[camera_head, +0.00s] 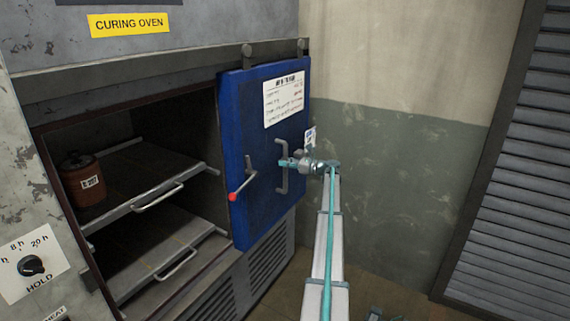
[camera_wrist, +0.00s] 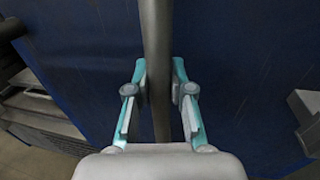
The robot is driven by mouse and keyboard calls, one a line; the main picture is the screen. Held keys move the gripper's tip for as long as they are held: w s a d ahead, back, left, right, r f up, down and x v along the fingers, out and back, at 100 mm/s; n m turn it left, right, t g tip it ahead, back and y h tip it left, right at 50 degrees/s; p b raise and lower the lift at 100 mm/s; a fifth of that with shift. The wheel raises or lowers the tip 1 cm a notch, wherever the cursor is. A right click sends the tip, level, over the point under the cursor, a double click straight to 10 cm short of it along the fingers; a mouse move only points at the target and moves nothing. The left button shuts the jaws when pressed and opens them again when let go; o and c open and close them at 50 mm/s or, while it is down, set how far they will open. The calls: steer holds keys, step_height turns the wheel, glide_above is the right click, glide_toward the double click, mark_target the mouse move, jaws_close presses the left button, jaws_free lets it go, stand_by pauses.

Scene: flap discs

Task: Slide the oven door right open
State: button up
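The blue oven door (camera_head: 258,212) hangs from the rail and stands well to the right, with much of the oven's opening uncovered at its left. Its grey vertical handle (camera_head: 283,180) is on the door's front, right of centre. In the wrist view the handle (camera_wrist: 158,40) runs as a dark bar between my fingers. My gripper (camera_wrist: 159,90) has a fingertip against each side of the bar and looks shut on it. In the head view my gripper (camera_head: 296,163) reaches the handle from the right; the exact finger contact is too small to tell there.
The overhead rail (camera_head: 150,68) runs above the opening, with rollers at the door's top. A red-tipped lever (camera_head: 241,187) sticks out at the door's left edge. A wall (camera_head: 400,150) and louvred panel (camera_head: 520,200) are to the right.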

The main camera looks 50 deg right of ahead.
steer(key=o, duration=0.5)
steer(key=shift+d, duration=0.4)
steer(key=shift+c, duration=0.2)
steer(key=shift+a, duration=0.1)
steer(key=shift+s, duration=0.1)
steer(key=v, duration=1.2)
steer(key=shift+r, duration=0.1)
